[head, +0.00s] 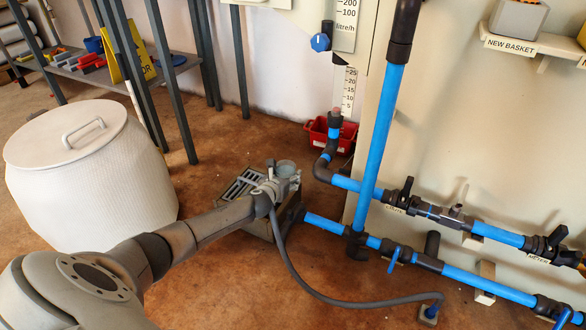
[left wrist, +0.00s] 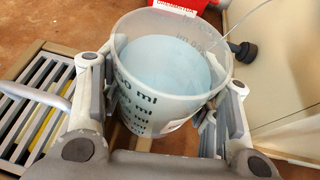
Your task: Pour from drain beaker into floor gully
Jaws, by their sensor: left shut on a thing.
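The drain beaker (left wrist: 165,85) is a translucent cup with ml markings and pale blue liquid inside, seen in the left wrist view. My left gripper (left wrist: 160,110) is shut on its sides and holds it about upright. In the head view the beaker (head: 286,169) is small, at the end of my left arm, with the gripper (head: 277,183) around it. The floor gully (head: 243,185) is a slatted grate in a pale frame just left of the beaker; the arm hides part of it. The grate (left wrist: 33,100) also shows at the left of the wrist view. My right gripper is not in view.
Blue pipes (head: 375,150) with black valves run along the pale panel on the right. A grey hose (head: 330,302) curves over the floor. A red container (head: 325,134) stands behind the beaker. A large white lidded drum (head: 90,190) stands at left.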

